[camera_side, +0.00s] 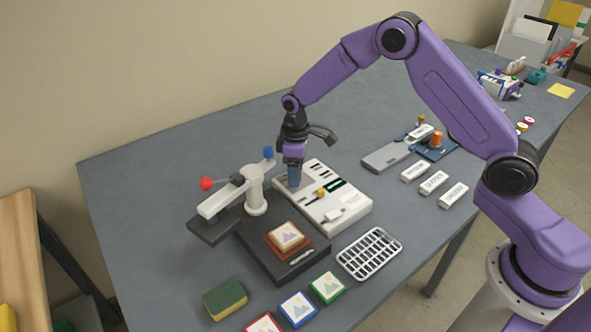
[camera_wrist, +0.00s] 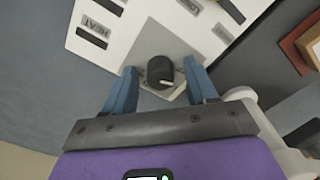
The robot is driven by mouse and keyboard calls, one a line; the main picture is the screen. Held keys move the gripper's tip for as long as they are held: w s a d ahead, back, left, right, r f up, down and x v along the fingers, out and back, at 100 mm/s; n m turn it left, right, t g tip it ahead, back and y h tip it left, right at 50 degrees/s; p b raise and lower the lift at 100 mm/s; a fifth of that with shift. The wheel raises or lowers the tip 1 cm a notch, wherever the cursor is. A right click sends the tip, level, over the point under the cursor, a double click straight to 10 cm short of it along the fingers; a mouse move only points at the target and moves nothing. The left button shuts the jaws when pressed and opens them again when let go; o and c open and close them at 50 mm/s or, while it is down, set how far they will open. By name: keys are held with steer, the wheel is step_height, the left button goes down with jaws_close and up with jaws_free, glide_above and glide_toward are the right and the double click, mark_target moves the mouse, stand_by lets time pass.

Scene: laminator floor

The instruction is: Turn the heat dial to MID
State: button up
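The heat dial (camera_wrist: 160,72) is a round black knob with a short white mark, on a grey square plate at the edge of a white control panel (camera_wrist: 125,40). In the wrist view its mark points down and slightly right, towards my palm. A "HEAT" label (camera_wrist: 93,27) lies nearby; I cannot make out a MID marking. My gripper (camera_wrist: 160,68) is open, its two blue fingers on either side of the dial with a small gap at each. In the side view my gripper (camera_side: 294,182) points down at the far-left end of the panel (camera_side: 352,212) and hides the dial.
A lever press (camera_side: 224,196) with red and blue knobs stands close left of my gripper. A dark base (camera_side: 270,258) with a framed picture tile is in front. A wire rack (camera_side: 370,254) and white labelled blocks (camera_side: 433,182) lie to the right. The table's back left is clear.

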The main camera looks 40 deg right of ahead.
steer(key=c, duration=0.9)
steer(key=shift+m, duration=0.4)
steer(key=m, duration=0.3)
steer(key=shift+m, duration=0.4)
steer(key=m, duration=1)
steer(key=shift+m, duration=2.6)
